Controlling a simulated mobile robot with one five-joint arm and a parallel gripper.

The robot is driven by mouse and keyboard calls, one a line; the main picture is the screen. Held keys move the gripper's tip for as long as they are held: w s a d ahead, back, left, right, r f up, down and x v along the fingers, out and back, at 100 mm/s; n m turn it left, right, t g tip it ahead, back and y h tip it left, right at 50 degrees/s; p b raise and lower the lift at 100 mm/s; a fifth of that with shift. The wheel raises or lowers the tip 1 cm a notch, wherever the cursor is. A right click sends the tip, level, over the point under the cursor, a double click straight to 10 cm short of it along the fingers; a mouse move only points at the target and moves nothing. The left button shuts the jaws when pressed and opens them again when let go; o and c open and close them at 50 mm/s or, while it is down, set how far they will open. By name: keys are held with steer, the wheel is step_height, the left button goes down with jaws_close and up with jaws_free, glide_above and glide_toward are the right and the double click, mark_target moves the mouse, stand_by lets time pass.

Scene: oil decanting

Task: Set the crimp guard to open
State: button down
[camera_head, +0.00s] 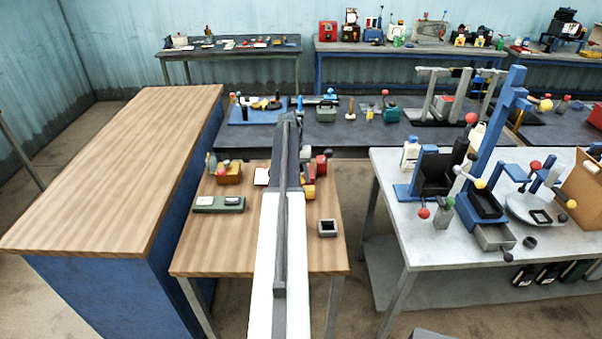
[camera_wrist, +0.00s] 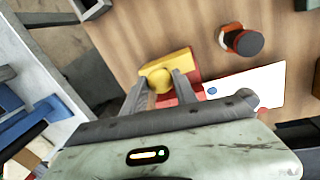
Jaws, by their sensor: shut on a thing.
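In the wrist view, my gripper (camera_wrist: 161,84) is shut on a yellow ball knob (camera_wrist: 159,78), one finger on each side of it. The knob belongs to a yellow block-like piece (camera_wrist: 180,60) lying over a red body (camera_wrist: 192,90). This may be the crimp guard, but no label shows, and its open or shut position cannot be told. In the head view, the yellow piece (camera_head: 308,191) and red body (camera_head: 321,165) show at the right edge of my arm, on the small wooden table. My arm hides the gripper and part of the fixture there.
A white panel (camera_wrist: 235,84) and a dark round knob (camera_wrist: 246,42) lie close by in the wrist view. The wooden table (camera_head: 240,250) also bears a green tray (camera_head: 219,205) and a dark square holder (camera_head: 327,228). A grey bench (camera_head: 400,215) with blue presses stands right.

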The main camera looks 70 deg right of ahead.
steer(key=shift+a, duration=0.25)
steer(key=c, duration=1)
jaws_free()
steer(key=shift+w, duration=0.1)
steer(key=shift+r, duration=0.1)
step_height(320, 180, up, 7)
steer(key=w+p, duration=0.1)
steer(key=p, duration=0.6)
steer(key=shift+w+r+p, duration=0.15)
steer(key=shift+r+p, duration=0.05)
steer(key=shift+p, duration=0.1)
